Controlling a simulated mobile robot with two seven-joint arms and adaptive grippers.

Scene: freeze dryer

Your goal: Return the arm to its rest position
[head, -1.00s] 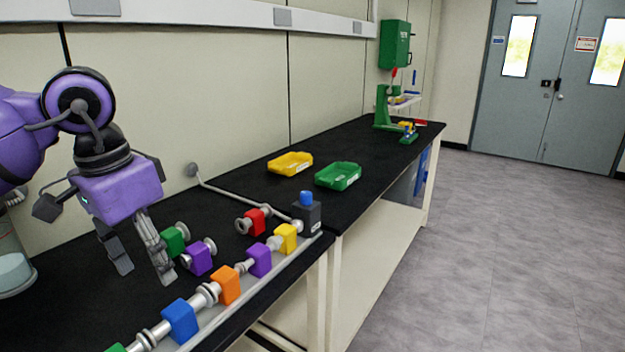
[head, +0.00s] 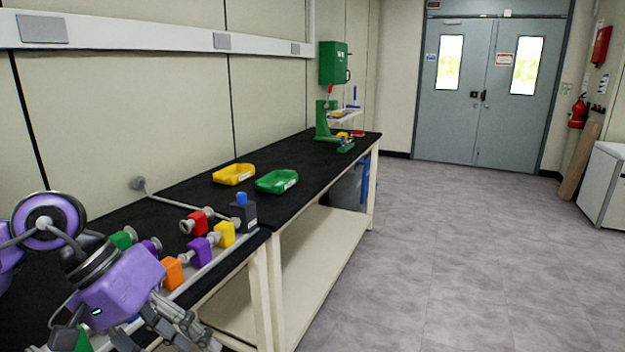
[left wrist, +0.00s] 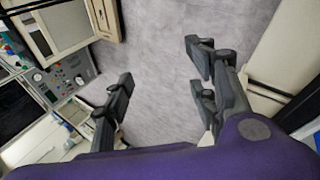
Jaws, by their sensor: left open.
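My left arm comes in from the lower left in the head view, with its purple wrist and grey fingers low in the frame. My left gripper (head: 160,332) is in front of the bench's near edge and hides part of the row of coloured valves. In the left wrist view the left gripper (left wrist: 165,100) has its fingers wide apart, with only grey floor between them. It holds nothing. My right gripper shows in neither view.
The black bench (head: 215,208) carries coloured valves such as the yellow one (head: 226,234), a yellow tray (head: 233,174) and a green tray (head: 277,182). An instrument panel (left wrist: 68,78) shows in the left wrist view. The floor (head: 460,250) to the right is clear.

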